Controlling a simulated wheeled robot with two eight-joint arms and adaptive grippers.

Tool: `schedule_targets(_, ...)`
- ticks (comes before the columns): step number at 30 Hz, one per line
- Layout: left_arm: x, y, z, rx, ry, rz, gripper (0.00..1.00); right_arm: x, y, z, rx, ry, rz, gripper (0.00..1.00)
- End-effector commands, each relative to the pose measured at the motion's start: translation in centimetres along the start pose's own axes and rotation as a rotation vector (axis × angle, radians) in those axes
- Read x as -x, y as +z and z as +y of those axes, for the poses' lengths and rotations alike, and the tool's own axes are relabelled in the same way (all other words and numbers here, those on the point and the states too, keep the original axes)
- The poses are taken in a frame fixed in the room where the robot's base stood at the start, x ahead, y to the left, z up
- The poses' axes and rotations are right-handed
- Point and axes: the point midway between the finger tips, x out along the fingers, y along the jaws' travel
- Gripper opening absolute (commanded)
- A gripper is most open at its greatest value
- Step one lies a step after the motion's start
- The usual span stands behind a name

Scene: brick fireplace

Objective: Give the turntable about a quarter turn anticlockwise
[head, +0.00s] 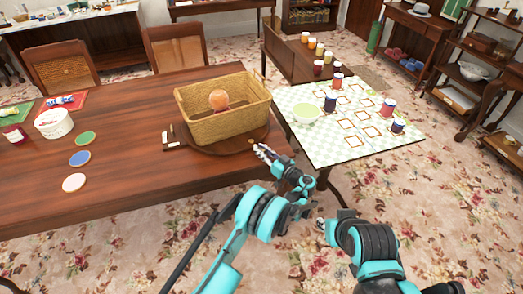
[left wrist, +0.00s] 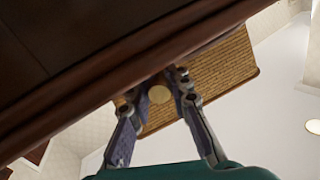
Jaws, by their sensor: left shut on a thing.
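The turntable (head: 206,146) is a dark round wooden disc on the brown table, under a woven basket (head: 225,122) with an orange-pink round thing (head: 218,99) inside. My left gripper (head: 264,151) is at the turntable's near right edge. In the left wrist view, my left gripper's fingers (left wrist: 164,88) are on either side of a small pale round knob (left wrist: 159,94), in front of the basket (left wrist: 222,70). The fingers hide part of their grip. My right arm is at the lower right in the head view; its gripper (head: 322,224) is small and partly hidden.
Small dark pieces (head: 172,137) lie by the turntable's left edge. A white tub (head: 53,123) and several coloured coasters (head: 80,158) are further left. Chairs (head: 60,72) are behind.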

Motion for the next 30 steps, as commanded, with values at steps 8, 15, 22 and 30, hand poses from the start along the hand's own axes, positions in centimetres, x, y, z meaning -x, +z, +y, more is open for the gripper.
schedule_targets(8, 0.0, 0.1, -0.1, 0.001, -0.001, -0.003, 0.41, 0.0, 0.0, 0.0, 0.0, 0.0, 0.0, 0.27)
schedule_targets(15, 0.0, 0.1, -0.1, 0.001, 0.0, -0.002, 0.41, 0.0, 0.0, 0.0, 0.0, 0.0, 0.0, 0.27)
schedule_targets(22, 2.0, 0.0, 0.0, 0.001, 0.003, -0.001, 0.41, 0.0, 0.0, 0.0, 0.0, 0.0, 0.0, 0.27)
schedule_targets(30, 6.4, 0.1, 0.0, 0.001, 0.002, -0.002, 0.41, 0.0, 0.0, 0.0, 0.0, 0.0, 0.0, 0.27)
